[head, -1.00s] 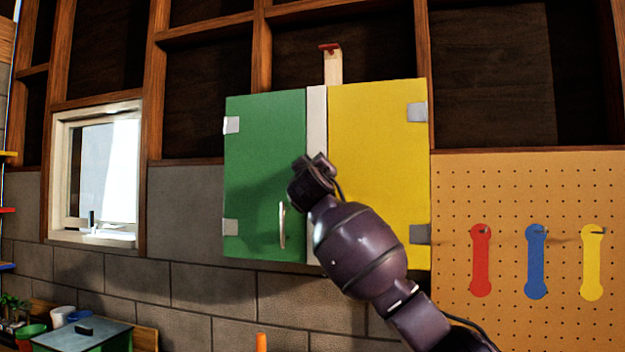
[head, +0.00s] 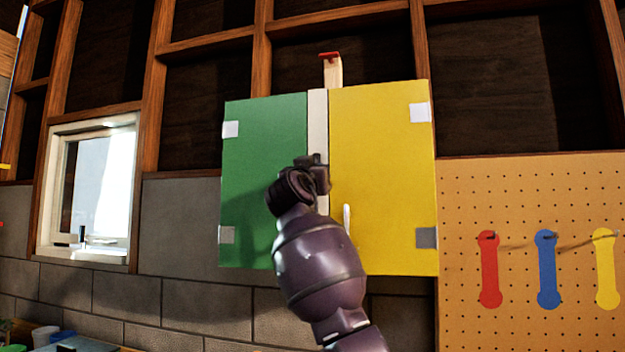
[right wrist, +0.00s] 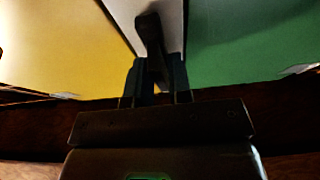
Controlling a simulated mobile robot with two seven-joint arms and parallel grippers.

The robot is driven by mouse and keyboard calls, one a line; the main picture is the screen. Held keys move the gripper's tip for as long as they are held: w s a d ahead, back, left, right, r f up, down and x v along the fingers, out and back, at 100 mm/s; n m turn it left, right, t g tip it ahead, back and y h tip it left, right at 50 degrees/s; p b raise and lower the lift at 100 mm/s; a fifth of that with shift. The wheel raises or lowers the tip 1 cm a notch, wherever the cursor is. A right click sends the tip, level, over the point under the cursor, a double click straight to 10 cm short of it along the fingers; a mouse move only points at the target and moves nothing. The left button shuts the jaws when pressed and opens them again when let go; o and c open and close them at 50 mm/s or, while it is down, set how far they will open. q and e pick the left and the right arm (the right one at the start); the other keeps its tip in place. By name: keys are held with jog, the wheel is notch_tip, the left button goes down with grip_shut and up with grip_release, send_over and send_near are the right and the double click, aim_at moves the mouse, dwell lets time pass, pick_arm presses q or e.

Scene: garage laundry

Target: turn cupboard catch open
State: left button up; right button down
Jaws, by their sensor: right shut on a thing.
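The cupboard has a green door (head: 255,150) on the left and a yellow door (head: 385,170) on the right, with a white strip (head: 317,120) between them. Both doors look closed. In the right wrist view the dark catch (right wrist: 150,32) stands over the white strip, leaning slightly. My right gripper (right wrist: 157,82) is shut on the catch, its two fingers on either side of it. In the head view my right gripper (head: 316,168) is in front of the strip at mid-height, and the catch is hard to tell from it. My left gripper is out of view.
A pale handle (head: 347,218) is on the yellow door. A pegboard (head: 520,195) with red, blue and yellow hanging tools is to the right, and a window (head: 90,190) to the left. A red-topped wooden piece (head: 331,70) stands above the cupboard.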

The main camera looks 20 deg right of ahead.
dwell(0.5)
jog(key=c, duration=1.2)
grip_release()
jog(key=shift+s+a, duration=0.1)
jog(key=v, duration=1)
jog(key=shift+s+a+f, duration=0.15)
jog(key=shift+s, duration=0.05)
